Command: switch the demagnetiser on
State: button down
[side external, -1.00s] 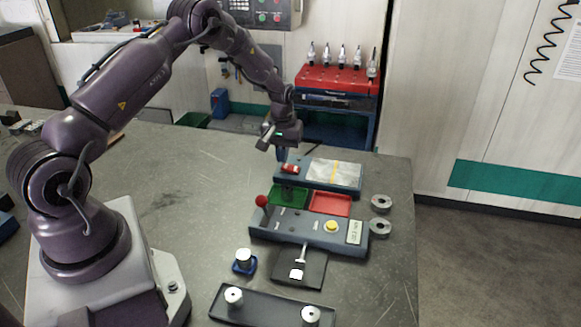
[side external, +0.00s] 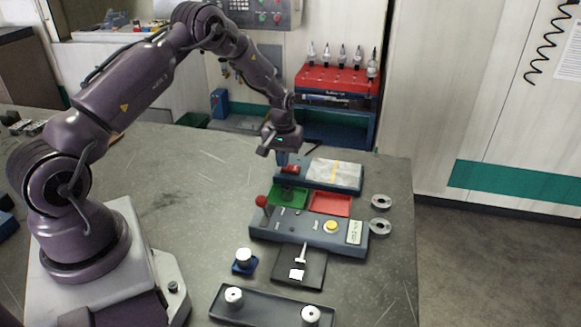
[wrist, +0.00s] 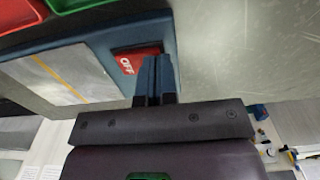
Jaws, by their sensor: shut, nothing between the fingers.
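The demagnetiser is a blue-grey box (side external: 318,184) at the back of the work area, with a pale plate crossed by a yellow line. Its red rocker switch (side external: 291,169) sits at its left end. In the wrist view the red switch (wrist: 136,60) shows the word OFF. My gripper (side external: 282,161) is shut and empty, pointing down at the switch end of the box. In the wrist view the closed fingertips (wrist: 154,62) are right beside the switch and overlap its edge. I cannot tell whether they touch it.
In front of the demagnetiser are a green tray (side external: 302,196) and a red tray (side external: 330,204). Nearer is a grey console (side external: 290,231) with a red-knobbed lever (side external: 262,201) and a yellow button (side external: 331,226). Metal rings (side external: 381,201) lie to the right.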

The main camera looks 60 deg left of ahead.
jog(key=shift+f, duration=0.1)
jog(key=shift+r, duration=3.55)
jog(key=shift+s+d+f, duration=0.15)
jog(key=shift+s+f, duration=0.05)
jog(key=shift+s, duration=0.1)
jog(key=shift+s+d+f+m+g, duration=0.2)
jog(key=shift+s, duration=0.25)
jog(key=shift+s+d+f+m+g, duration=0.15)
jog(key=shift+s+d+m+g, duration=0.05)
jog(key=shift+s, duration=0.2)
jog(key=s+d+r+m+t, duration=0.3)
jog(key=s+d+r+m, duration=0.1)
jog(key=s+d+r, duration=0.6)
jog(key=s+d+r+m+t, duration=0.3)
jog(key=s+d+r+m, duration=0.1)
jog(key=s+d+r, duration=0.6)
jog(key=v, duration=0.6)
jog(key=shift+r, duration=0.3)
